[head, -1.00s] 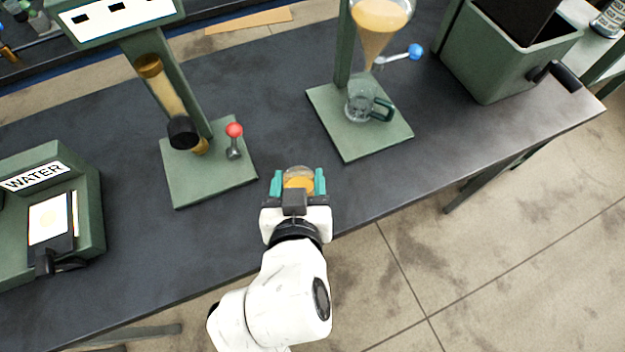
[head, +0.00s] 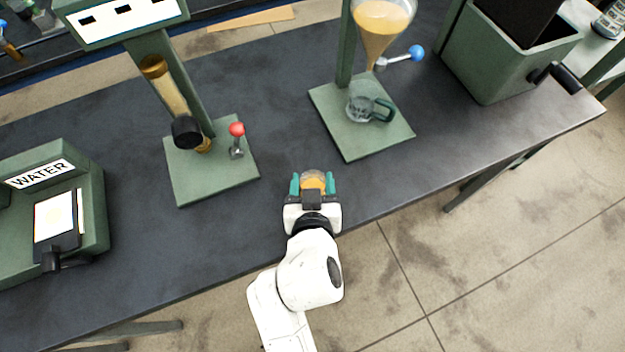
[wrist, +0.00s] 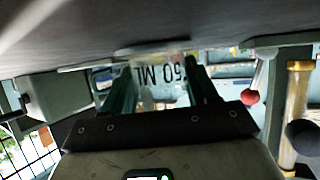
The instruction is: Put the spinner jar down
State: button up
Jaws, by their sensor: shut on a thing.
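The spinner jar (head: 313,179) is a small clear jar with amber oil in it. My gripper (head: 313,186) is shut on it, with a teal finger on each side, near the table's front edge. The wrist view, which is upside down, shows the clear jar (wrist: 160,73) with "50 ML" lettering between the fingers (wrist: 158,88). The dark tabletop (head: 270,215) lies close by the jar; I cannot tell whether the jar's base touches it.
To the left is a green stand with a red-knobbed lever (head: 237,130) and a tube. Behind right, a glass mug (head: 360,106) stands on a green base under an oil funnel (head: 382,25). A WATER box (head: 90,205) is far left. Tabletop between the stands is clear.

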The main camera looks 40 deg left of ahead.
jog(key=shift+f, duration=0.2)
jog(key=o, duration=1.1)
jog(key=shift+r, duration=0.1)
jog(key=shift+r, duration=0.15)
jog(key=b+v, duration=0.1)
jog(key=v, duration=1.1)
